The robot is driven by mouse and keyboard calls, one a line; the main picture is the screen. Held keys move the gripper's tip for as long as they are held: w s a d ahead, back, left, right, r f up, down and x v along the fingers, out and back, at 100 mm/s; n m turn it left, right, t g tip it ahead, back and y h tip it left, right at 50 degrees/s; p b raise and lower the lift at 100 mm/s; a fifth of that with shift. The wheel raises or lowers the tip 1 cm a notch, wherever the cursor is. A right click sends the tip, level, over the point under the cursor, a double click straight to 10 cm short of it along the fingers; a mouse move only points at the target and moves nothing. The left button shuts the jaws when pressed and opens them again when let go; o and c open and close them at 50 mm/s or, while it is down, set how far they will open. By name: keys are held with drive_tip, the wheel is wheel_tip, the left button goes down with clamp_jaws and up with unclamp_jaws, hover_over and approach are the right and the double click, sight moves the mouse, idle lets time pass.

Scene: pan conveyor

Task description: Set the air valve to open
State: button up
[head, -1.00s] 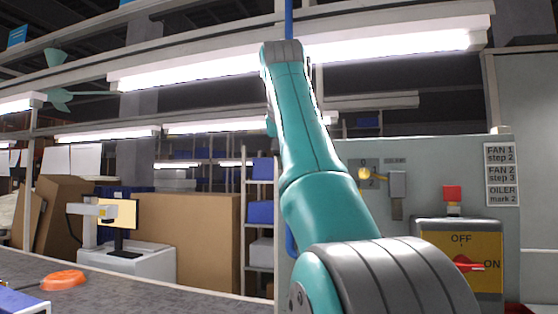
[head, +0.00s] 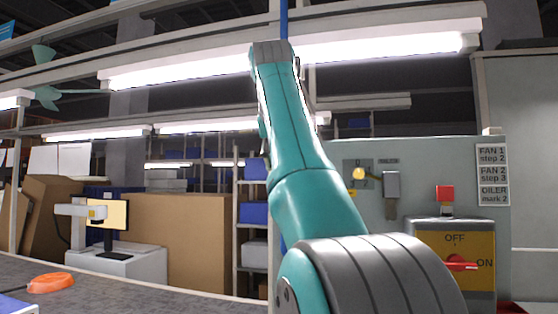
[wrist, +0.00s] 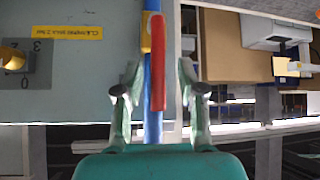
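The air valve shows in the wrist view as a long red lever (wrist: 158,62) with a yellow body (wrist: 146,33) on a blue pipe (wrist: 153,125). The lever lies along the pipe, parallel to it. My gripper (wrist: 160,92) is open, with one finger on each side of the pipe and lever. The lever's end is near the fingertips; I see no finger touching it. In the head view the blue pipe (head: 283,25) shows behind my arm, while the valve and gripper are hidden.
A grey panel (head: 420,160) at the right carries a yellow-knobbed dial (head: 358,174), a grey lever box (head: 392,185) and a red-handled OFF/ON switch (head: 460,264). A yellow label (wrist: 76,32) and the dial (wrist: 12,60) are left of the pipe in the wrist view. A conveyor (head: 110,285) is at lower left.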

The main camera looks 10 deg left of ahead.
drive_tip(key=v, duration=1.2)
idle(0.4)
